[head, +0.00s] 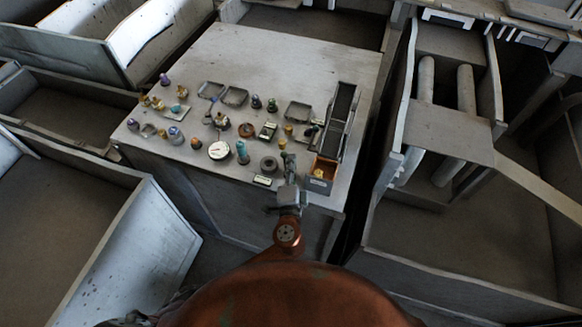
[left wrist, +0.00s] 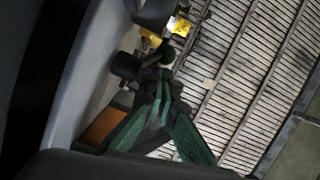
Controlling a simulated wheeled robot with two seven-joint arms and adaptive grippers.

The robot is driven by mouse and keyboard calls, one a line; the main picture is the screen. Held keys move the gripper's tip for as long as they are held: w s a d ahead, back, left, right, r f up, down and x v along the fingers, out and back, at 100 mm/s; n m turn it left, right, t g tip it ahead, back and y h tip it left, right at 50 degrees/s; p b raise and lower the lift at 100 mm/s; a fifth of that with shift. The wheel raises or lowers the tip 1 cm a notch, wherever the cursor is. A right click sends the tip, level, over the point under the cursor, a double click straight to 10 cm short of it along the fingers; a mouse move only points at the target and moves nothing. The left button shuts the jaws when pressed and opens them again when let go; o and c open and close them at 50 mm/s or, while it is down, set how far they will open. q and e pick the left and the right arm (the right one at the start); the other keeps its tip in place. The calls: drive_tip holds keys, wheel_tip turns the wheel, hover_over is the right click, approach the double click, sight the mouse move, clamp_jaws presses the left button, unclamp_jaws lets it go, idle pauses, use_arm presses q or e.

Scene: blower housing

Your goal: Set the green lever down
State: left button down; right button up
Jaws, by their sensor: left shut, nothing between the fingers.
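My left gripper (head: 289,162) is over the front edge of the grey table, just left of a small orange box. It is shut and empty; its green fingers also show in the left wrist view (left wrist: 160,92). Just beyond the fingertips in that view is a dark green rounded knob (left wrist: 167,56), close to dark parts. I cannot tell whether it is the green lever, or whether the fingers touch it. A teal upright piece (head: 242,153) stands on the table left of the gripper. No green lever is clearly made out. My right gripper is not in view.
The grey table (head: 240,50) holds many small parts, shallow trays (head: 298,111), a white round gauge (head: 219,150) and a dark long rack (head: 343,105). The orange box (head: 321,176) stands at the front right corner. The table's back is clear. Large metal bins surround it.

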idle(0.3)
use_arm(q)
drive_tip(key=shift+a+f+n+y, duration=0.15)
drive_tip(key=shift+a+n+y, duration=0.25)
drive_tip(key=shift+y, duration=0.3)
drive_tip(key=shift+w+a, duration=0.1)
drive_tip(key=shift+a, duration=0.1)
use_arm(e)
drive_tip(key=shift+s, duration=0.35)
use_arm(q)
drive_tip(key=shift+a, duration=0.1)
drive_tip(key=shift+y, duration=0.3)
